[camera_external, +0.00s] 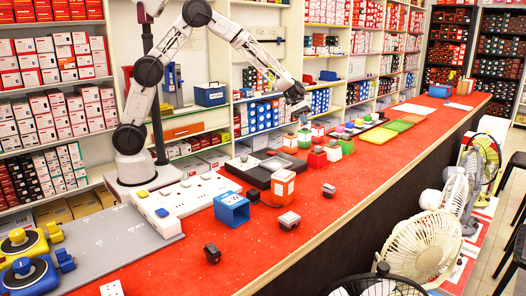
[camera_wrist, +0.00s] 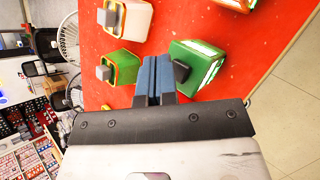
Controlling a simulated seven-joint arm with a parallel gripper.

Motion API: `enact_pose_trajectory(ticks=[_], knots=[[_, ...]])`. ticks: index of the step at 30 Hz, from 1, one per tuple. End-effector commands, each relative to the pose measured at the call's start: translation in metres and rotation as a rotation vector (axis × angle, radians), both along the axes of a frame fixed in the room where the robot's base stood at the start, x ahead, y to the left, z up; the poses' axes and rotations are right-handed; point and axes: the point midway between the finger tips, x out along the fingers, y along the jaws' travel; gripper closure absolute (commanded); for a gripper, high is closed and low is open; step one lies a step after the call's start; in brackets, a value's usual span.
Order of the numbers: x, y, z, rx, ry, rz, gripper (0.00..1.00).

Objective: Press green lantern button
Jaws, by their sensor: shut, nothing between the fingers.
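In the wrist view a green lantern (camera_wrist: 209,58) with a dark button (camera_wrist: 181,72) lies just right of my gripper (camera_wrist: 155,62). A second green lantern (camera_wrist: 123,68), with an orange-edged face and a grey button (camera_wrist: 104,73), lies to the left. My gripper's blue fingers are together and empty, between the two lanterns. I cannot tell whether a finger touches the dark button.
A white lantern (camera_wrist: 130,19) with a grey button lies at the top left of the wrist view. The red counter (camera_external: 330,215) holds a blue box (camera_external: 232,209), an orange-and-white lantern (camera_external: 283,188) and white power strips (camera_external: 185,195). Fans (camera_external: 420,245) stand beyond the right edge.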

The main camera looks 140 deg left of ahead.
Motion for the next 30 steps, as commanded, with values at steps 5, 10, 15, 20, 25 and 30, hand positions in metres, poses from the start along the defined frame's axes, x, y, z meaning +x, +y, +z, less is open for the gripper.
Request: enact_pose_trajectory(ticks=[5, 10, 15, 20, 25, 30], knots=[[0.0, 0.0, -0.0037, 0.0, 0.0, 0.0, 1.0], [0.0001, 0.0001, -0.0074, 0.0, 0.0, 0.0, 1.0], [0.0001, 0.0001, -0.0083, 0.0, 0.0, 0.0, 1.0], [0.0001, 0.0, -0.0084, 0.0, 0.0, 0.0, 1.0], [0.0001, 0.0, -0.0088, 0.0, 0.0, 0.0, 1.0], [0.0, 0.0001, -0.0099, 0.0, 0.0, 0.0, 1.0]])
